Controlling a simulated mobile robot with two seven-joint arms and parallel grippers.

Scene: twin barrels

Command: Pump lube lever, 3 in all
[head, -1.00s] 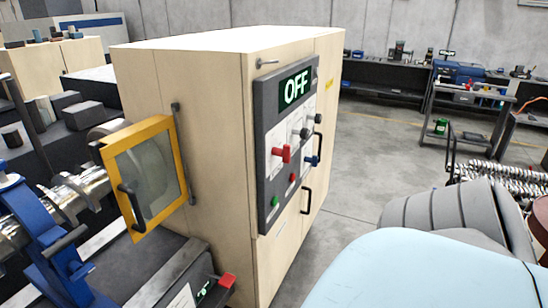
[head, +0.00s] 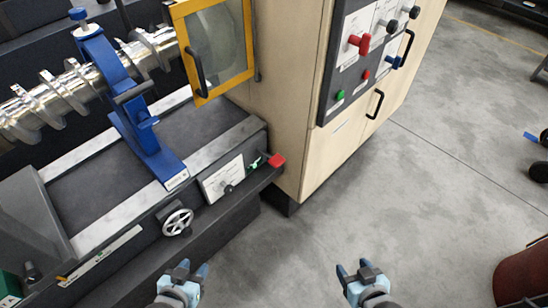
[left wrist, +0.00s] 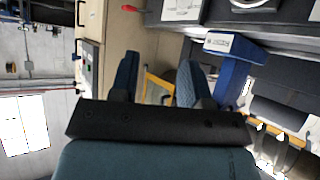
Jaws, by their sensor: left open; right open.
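My left gripper (head: 188,267) is open and empty at the bottom of the head view, below and left of the lever. My right gripper (head: 355,267) is open and empty, below and right of it. Neither touches anything.
A handwheel (head: 178,222) is on the bed's front. A yellow-framed door (head: 248,40) and a cabinet control panel (head: 340,85) stand behind. A dark red drum (head: 522,275) is at right. Grey floor is clear between.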

